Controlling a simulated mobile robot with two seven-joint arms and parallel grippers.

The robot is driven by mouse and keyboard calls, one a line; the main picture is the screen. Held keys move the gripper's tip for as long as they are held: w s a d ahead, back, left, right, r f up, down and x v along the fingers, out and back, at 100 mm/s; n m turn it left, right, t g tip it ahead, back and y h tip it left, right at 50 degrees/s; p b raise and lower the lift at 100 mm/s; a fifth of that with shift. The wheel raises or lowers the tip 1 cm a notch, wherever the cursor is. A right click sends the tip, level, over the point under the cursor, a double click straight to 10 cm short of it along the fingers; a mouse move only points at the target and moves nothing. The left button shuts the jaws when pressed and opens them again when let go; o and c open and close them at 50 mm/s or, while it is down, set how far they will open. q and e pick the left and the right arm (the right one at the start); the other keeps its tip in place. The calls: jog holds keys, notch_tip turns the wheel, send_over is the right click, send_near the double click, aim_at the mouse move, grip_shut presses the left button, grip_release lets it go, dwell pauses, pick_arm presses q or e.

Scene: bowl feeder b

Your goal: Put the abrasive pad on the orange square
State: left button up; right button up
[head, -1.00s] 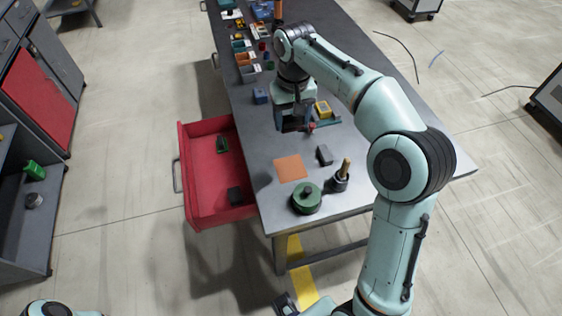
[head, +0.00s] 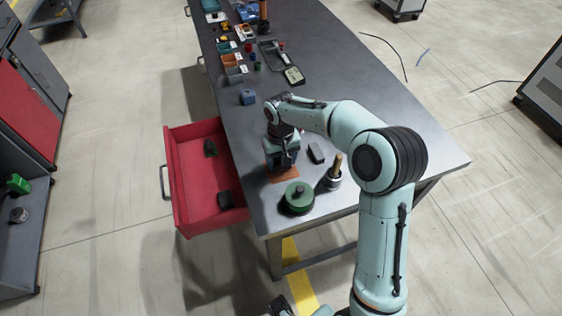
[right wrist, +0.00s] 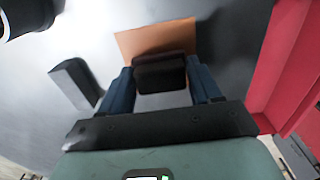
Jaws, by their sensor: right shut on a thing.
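The orange square (head: 283,177) lies flat on the grey table near its front left corner. My right gripper (head: 282,163) is directly above it and hides much of it. In the right wrist view, my right gripper (right wrist: 163,88) is shut on a dark pad (right wrist: 160,72), taken to be the abrasive pad. The pad overlaps the near part of the orange square (right wrist: 150,37) there. I cannot tell whether the pad touches the square. The pad is hidden in the head view. My left gripper is not in view.
A dark grey block (head: 316,153) lies right of the square. An open red drawer (head: 181,195) holds dark items. A blue block (head: 247,97) and bins stand further back.

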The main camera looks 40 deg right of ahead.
jog(key=shift+f, duration=0.4)
jog(key=shift+f, duration=0.1)
jog(key=o, duration=1.1)
jog(key=shift+r, duration=0.2)
notch_tip(320, 180, up, 12)
jog(key=shift+f+p, duration=0.1)
jog(key=shift+p, duration=0.7)
